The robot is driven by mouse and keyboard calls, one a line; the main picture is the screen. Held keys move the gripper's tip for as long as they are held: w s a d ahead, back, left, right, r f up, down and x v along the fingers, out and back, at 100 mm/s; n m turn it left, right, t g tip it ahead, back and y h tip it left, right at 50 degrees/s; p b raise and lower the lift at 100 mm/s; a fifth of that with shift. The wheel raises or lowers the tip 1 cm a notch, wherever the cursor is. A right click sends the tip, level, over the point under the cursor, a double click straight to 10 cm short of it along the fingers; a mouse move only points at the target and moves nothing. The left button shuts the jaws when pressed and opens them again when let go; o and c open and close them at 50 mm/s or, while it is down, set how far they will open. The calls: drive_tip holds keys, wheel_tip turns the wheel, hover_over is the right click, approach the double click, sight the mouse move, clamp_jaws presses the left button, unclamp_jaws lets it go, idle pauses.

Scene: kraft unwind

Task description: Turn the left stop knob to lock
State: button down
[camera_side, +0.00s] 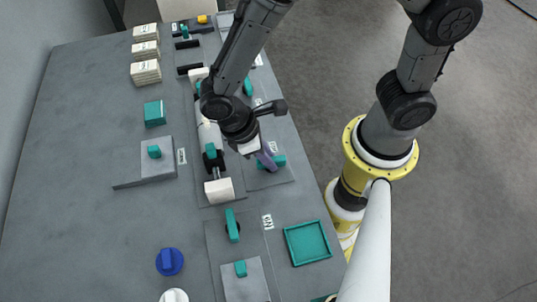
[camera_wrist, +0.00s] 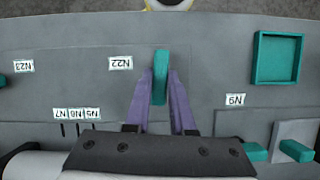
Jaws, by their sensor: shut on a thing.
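A teal bar-shaped stop knob (camera_side: 280,161) stands on a grey plate along the right edge of the bench. It also shows in the wrist view (camera_wrist: 160,70), beside the label N22 (camera_wrist: 120,63), with its long side upright in the picture. My gripper (camera_side: 268,160) has purple fingers, one on each side of this knob in the wrist view (camera_wrist: 160,90). It is shut on the knob. The fingers hide part of the knob's sides and the base beneath it. No lock mark is readable.
A white roller (camera_side: 219,191) on a shaft lies left of the gripper. Another teal knob (camera_side: 232,226) and a square teal tray (camera_side: 307,243) are nearer the camera. A blue knob (camera_side: 169,261) sits front left.

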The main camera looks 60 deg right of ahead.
idle(0.4)
drive_tip(key=c, duration=0.8)
unclamp_jaws()
drive_tip(key=shift+o, duration=0.2)
drive_tip(key=v, duration=1.4)
drive_tip(key=shift+s, duration=0.15)
